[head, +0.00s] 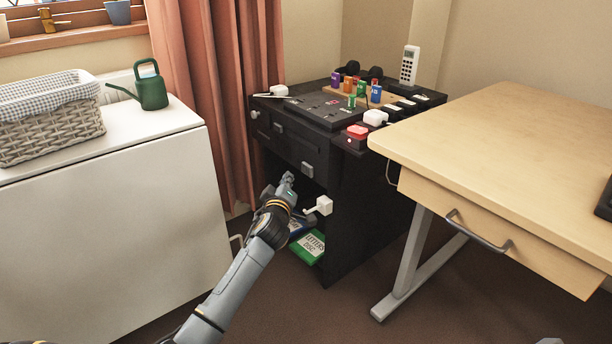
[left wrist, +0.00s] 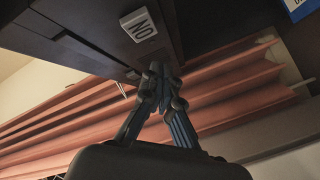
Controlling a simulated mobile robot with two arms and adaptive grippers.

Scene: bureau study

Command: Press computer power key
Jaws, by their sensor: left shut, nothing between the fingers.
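My left gripper (head: 288,178) reaches to the front of the dark cabinet (head: 345,215), near its open lower compartment. In the left wrist view the gripper (left wrist: 157,70) is shut and empty, its fingertips close to a dark edge. My right gripper is not in view.
A white block with a lever (head: 322,206) juts out right of my gripper. A green book (head: 309,247) lies low in the compartment. Coloured blocks and a red button (head: 357,131) stand on top. A wooden desk (head: 480,130) is at right, a white cabinet (head: 120,220) at left.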

